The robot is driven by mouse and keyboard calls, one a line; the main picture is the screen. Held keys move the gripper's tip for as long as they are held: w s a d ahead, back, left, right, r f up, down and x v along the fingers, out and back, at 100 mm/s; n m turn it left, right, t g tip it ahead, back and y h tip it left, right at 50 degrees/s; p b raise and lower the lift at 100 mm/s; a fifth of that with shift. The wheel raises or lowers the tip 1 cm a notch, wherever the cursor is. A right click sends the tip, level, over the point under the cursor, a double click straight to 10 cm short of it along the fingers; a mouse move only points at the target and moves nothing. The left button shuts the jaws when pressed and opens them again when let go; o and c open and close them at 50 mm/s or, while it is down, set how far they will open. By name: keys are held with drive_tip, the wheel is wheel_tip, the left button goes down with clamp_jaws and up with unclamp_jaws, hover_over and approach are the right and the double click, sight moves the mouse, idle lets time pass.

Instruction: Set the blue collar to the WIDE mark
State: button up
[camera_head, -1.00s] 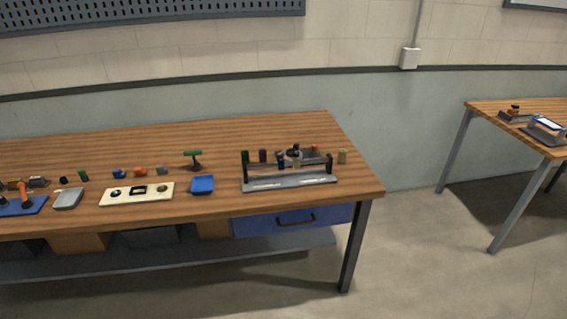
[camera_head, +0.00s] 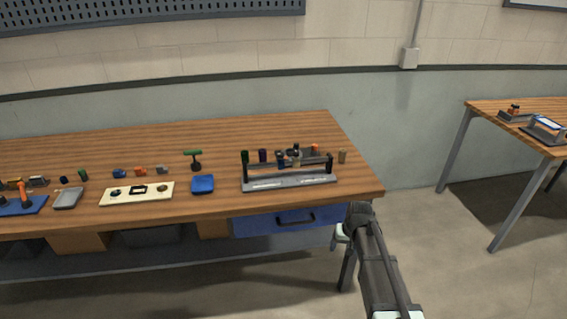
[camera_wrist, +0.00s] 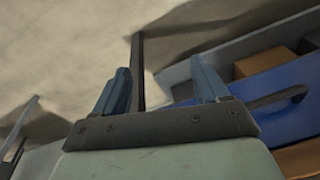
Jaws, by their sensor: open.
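The roller fixture (camera_head: 290,181) stands near the right end of the wooden bench, a grey base with black end posts and a rod between them. A small dark blue piece (camera_head: 281,154) shows at its middle and may be the blue collar. Pale label strips lie on the base, but the WIDE mark is too small to read. My gripper (camera_wrist: 160,75) is open and empty in the wrist view, its two blue fingers apart. It is low by the bench front, near the blue drawer (camera_wrist: 285,118), away from the fixture. In the head view its fingers are not clearly visible.
The blue drawer with its dark handle (camera_head: 295,219) is under the bench top (camera_head: 250,130). A blue tray (camera_head: 202,184) and a cream board (camera_head: 137,194) are left of the fixture. Small cylinders stand around the fixture. A second table (camera_head: 480,105) is at right.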

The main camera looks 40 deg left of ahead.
drive_tip(key=shift+t+y, duration=0.3)
drive_tip(key=shift+y, duration=0.4)
drive_tip(key=w+a+r, duration=0.2)
drive_tip(key=a+r, duration=0.2)
drive_tip(key=w+a+r, duration=0.1)
drive_tip(key=a+r, duration=0.3)
drive_tip(key=w+a+r, duration=0.2)
drive_tip(key=a+r, duration=0.2)
drive_tip(key=r, duration=0.1)
drive_tip(key=shift+w+a, duration=0.25)
drive_tip(key=shift+w, duration=0.1)
drive_tip(key=m+y, duration=0.2)
drive_tip(key=m, duration=0.2)
approach(284, 161)
drive_tip(key=w+d+r, duration=0.2)
drive_tip(key=w+d, duration=0.1)
drive_tip(key=w, duration=0.2)
drive_tip(key=a+m+g, duration=0.2)
drive_tip(key=s+a+f+m, duration=0.1)
drive_tip(key=a+f+m, duration=0.1)
drive_tip(key=f+m, duration=0.1)
drive_tip(key=s+a+f+m+g, duration=0.1)
drive_tip(key=a+f+m, duration=0.1)
drive_tip(key=f, duration=0.2)
drive_tip(key=s+a+f+m, duration=0.1)
drive_tip(key=a+f+m, duration=0.1)
drive_tip(key=f+m, duration=0.1)
drive_tip(key=shift+f+m+h, duration=0.3)
drive_tip(key=shift+f, duration=0.55)
drive_tip(key=shift+c, duration=0.3)
